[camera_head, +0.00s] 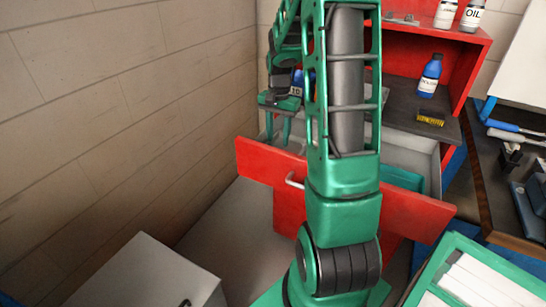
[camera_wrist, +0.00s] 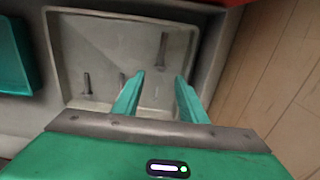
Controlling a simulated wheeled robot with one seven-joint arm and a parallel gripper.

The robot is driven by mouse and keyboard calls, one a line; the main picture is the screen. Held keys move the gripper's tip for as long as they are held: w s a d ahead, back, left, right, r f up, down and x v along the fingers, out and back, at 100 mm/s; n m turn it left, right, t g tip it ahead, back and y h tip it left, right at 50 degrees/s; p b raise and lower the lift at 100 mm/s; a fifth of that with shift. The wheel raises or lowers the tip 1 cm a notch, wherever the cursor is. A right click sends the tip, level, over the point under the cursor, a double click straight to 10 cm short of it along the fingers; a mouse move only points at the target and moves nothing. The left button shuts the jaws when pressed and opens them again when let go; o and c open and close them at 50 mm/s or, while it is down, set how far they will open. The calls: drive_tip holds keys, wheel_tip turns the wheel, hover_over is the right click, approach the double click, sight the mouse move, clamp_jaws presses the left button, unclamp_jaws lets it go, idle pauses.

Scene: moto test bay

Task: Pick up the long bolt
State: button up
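In the wrist view, three dark bolts lie in a grey tray (camera_wrist: 60,45). The longest-looking one, the long bolt (camera_wrist: 162,50), lies near the tray's far right, just beyond the gap between my fingertips. A shorter bolt (camera_wrist: 87,83) lies at the left. Another bolt (camera_wrist: 122,80) lies beside my left finger, which may hide part of it. My gripper (camera_wrist: 160,76) is open, with nothing between its fingers. In the head view, my gripper (camera_head: 278,130) points down over the left end of the open drawer; the bolts are hidden there.
The drawer has a red front (camera_head: 265,165) with a handle. A teal bin (camera_wrist: 14,60) sits left of the tray. The red cabinet holds a blue bottle (camera_head: 429,75) and a yellow-and-black item (camera_head: 431,118). A brick wall (camera_head: 110,110) stands close on the left.

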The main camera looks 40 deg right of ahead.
wheel_tip(320, 180, down, 5)
drive_tip(key=shift+a, duration=0.15)
drive_tip(key=shift+c, duration=0.3)
clamp_jaws()
